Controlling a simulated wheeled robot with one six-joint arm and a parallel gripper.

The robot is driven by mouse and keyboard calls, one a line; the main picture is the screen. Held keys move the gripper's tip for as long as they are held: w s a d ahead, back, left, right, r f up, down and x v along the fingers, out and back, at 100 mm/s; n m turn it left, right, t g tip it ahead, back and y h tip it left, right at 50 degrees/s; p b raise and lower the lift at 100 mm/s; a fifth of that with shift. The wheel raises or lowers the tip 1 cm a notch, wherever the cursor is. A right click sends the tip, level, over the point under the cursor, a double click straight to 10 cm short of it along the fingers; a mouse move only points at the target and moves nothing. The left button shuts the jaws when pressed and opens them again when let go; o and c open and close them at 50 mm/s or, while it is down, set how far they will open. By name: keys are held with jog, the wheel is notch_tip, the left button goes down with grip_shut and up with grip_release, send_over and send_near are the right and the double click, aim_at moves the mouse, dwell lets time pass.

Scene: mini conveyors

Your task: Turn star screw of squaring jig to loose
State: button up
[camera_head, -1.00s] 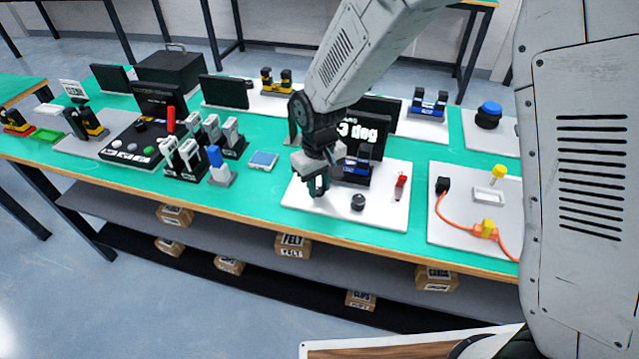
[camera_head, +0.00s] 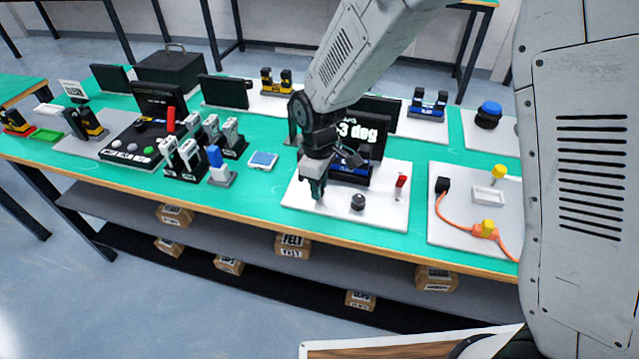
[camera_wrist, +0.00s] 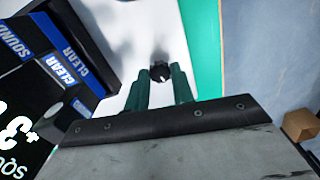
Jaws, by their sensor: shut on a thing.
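The squaring jig's white base plate (camera_head: 380,213) lies near the front edge of the green table. It carries a dark display (camera_head: 366,130) that reads about "3 deg", partly behind my arm. My gripper (camera_head: 317,190) points down over the plate's left part. In the wrist view my gripper (camera_wrist: 160,72) has its two dark green fingers on either side of a small black star screw (camera_wrist: 159,73), shut on it. In the head view that screw is hidden by the fingers. The wrist view also shows blue-and-black blocks marked "CLEAR" and "SOUND" at left.
A round black knob (camera_head: 358,202) and a red part (camera_head: 401,181) stand on the plate right of my gripper. A plate with an orange cable (camera_head: 450,222) lies further right. A small blue-topped device (camera_head: 263,160) lies left, with bare green table around it.

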dwell(0.3)
jog(key=o, duration=1)
notch_tip(320, 180, up, 8)
jog(key=shift+f, duration=0.1)
jog(key=s+d+r+m, duration=0.6)
jog(key=s+d+r, duration=0.2)
jog(key=s+d, duration=0.4)
jog(key=s+d+r+m+t, duration=0.1)
jog(key=s+d+r+m, duration=0.6)
jog(key=s+d, duration=0.5)
jog(key=shift+s+d+r, duration=0.2)
jog(key=shift+s+r, duration=0.3)
